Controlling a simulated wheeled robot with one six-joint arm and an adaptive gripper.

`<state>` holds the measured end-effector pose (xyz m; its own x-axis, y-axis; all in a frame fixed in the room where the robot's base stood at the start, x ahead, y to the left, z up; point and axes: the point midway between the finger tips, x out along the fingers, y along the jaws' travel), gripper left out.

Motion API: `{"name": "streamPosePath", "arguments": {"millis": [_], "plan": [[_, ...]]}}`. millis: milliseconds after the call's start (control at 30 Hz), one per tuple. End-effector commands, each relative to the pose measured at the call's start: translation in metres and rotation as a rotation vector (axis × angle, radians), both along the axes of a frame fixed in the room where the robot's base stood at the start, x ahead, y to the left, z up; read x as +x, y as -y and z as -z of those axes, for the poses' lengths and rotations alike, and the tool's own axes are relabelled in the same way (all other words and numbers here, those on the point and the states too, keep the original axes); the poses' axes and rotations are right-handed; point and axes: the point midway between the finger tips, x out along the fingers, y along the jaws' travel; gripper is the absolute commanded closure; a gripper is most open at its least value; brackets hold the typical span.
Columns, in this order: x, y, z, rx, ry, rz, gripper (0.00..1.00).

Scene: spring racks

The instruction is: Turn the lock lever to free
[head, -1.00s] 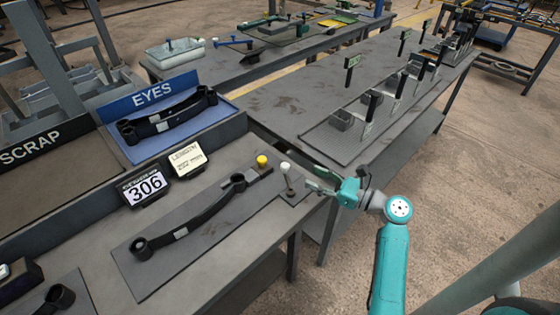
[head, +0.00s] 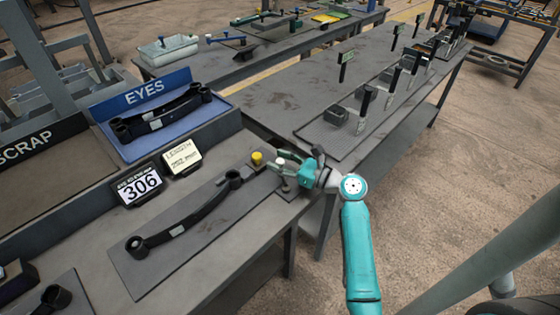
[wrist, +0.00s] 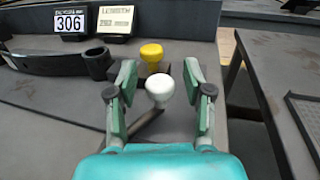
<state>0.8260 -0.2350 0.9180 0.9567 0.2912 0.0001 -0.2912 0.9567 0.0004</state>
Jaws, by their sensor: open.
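The lock lever has a white ball knob (wrist: 159,88) and stands at the right end of the fixture plate (head: 160,268). In the wrist view the knob is between my two open fingers, with a gap on each side. My gripper (head: 283,168) is open around it; in the head view the fingers partly cover the lever. A yellow knob (head: 257,158) sits just beyond, and also shows in the wrist view (wrist: 151,53). A dark spring leaf (head: 185,226) with an eye at each end lies on the plate.
A 306 display (head: 140,187) and a cream label card (head: 182,161) stand behind the plate. A blue EYES tray (head: 150,93) holds another leaf. A second table (head: 275,95) with several upright dividers stands to the right, past a gap.

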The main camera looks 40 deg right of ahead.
Motion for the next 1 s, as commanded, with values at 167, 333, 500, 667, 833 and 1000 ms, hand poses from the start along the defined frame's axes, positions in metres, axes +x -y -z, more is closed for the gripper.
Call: {"name": "streamPosePath", "arguments": {"millis": [167,333,500,667,833,1000], "plan": [[-0.0002,0.0001,0.0001,0.0,0.0,0.0,0.56],[-0.0002,0.0,0.0001,0.0,0.0,0.0,0.99],[-0.0002,0.0,0.0001,0.0,0.0,0.0,1.0],[-0.0006,0.0004,0.0003,0.0,0.0,0.009,1.0],[-0.0021,0.0027,0.0003,-0.002,0.0,0.056,1.0],[-0.004,0.008,0.0004,-0.002,0.0,0.151,1.0]]}}
